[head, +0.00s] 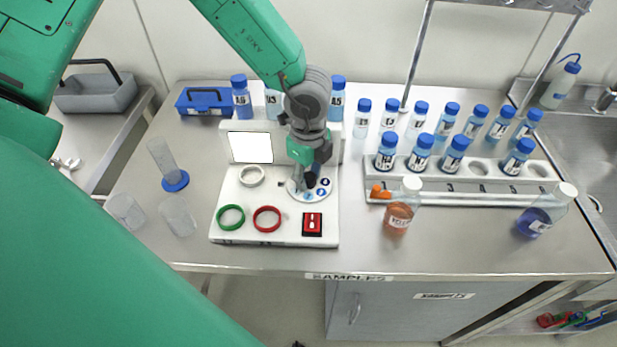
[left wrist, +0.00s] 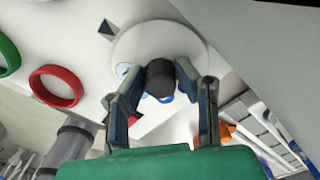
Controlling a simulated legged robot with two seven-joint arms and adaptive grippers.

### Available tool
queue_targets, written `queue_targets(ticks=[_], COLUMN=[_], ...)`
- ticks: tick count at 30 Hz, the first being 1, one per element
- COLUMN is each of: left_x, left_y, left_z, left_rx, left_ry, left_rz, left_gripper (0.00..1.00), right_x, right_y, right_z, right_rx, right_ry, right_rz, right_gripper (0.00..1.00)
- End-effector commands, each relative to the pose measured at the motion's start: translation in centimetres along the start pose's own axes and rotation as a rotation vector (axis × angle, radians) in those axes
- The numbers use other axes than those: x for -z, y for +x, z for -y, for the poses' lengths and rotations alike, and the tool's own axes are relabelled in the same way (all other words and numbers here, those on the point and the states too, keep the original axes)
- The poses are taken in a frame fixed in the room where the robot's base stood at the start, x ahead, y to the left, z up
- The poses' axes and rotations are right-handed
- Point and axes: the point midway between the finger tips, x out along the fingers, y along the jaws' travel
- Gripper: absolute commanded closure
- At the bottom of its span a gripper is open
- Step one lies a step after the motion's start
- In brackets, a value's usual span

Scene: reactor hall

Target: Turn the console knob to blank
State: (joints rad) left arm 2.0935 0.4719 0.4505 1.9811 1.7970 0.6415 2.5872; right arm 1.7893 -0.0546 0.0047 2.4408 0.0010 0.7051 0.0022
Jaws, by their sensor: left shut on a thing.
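The white console (head: 283,232) stands on the steel bench, with a lit white screen on its raised back. Its round white dial plate (head: 305,194) with blue marks sits at the right of the console face. My left gripper (head: 309,180) reaches down onto the dial from above and hides much of it. In the left wrist view the fingers of my left gripper (left wrist: 160,80) are closed around the dark knob (left wrist: 160,76) in the middle of the dial plate (left wrist: 190,39). Which mark the knob points to is hidden. My right gripper is not in view.
The console also bears a green ring (head: 231,217), a red ring (head: 267,219) and a red switch (head: 312,224). A rack (head: 430,190) with blue-capped vials and an orange-liquid bottle (head: 400,212) stand to the right. Empty glassware (head: 178,216) stands left.

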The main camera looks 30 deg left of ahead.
Motion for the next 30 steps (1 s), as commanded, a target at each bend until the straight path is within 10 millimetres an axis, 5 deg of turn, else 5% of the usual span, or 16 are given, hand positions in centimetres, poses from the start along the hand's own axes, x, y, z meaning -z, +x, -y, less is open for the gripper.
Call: queue_targets(ticks=[12,30], left_x=[0.3,0.2], left_y=[0.4,0.2], left_z=[-0.3,-0.2], left_rx=[-0.009,-0.005], left_ry=[-0.228,-0.278], left_rz=[-0.004,-0.003], left_gripper=[1.0,1.0], right_x=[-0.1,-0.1], right_y=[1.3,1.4], right_z=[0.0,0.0], right_rx=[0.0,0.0], right_ry=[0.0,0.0], right_rz=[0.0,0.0], right_gripper=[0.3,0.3])
